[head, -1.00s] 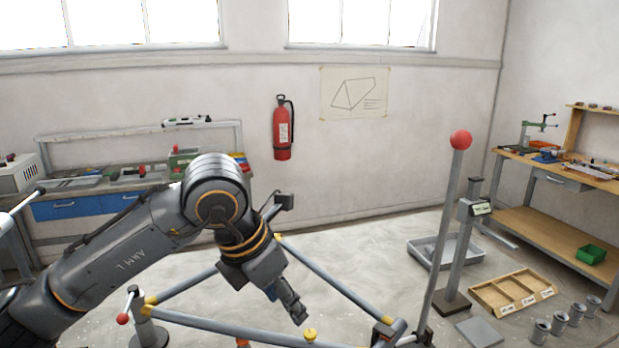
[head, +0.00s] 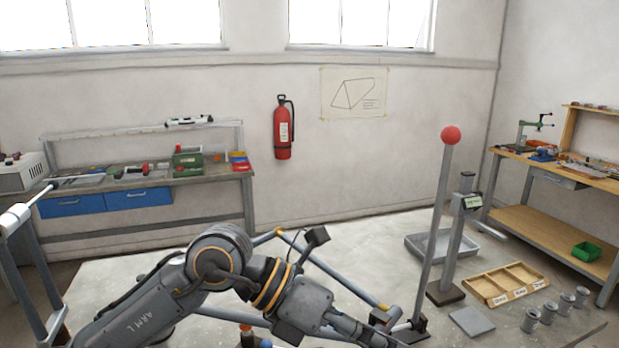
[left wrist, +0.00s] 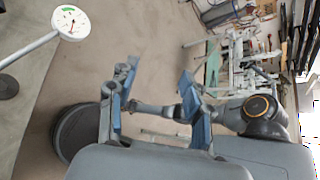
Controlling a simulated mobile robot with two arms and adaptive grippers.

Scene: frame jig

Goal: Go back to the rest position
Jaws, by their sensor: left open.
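My left arm comes in from the left in the head view, and its gripper (head: 385,338) hangs low over the frame jig, cut by the bottom edge. In the left wrist view the two blue-grey fingers of the left gripper (left wrist: 158,92) stand wide apart with nothing held between them. Beyond them is a dark arm with an orange ring (left wrist: 258,112), which looks like my right arm; its gripper's state is unclear. The grey frame tubes (head: 340,272) lie behind and below my left arm, partly hidden by it.
A tall post with a red ball (head: 451,135) rises right of the left gripper. Workbenches line both sides. A round dial (left wrist: 70,22) shows in the left wrist view.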

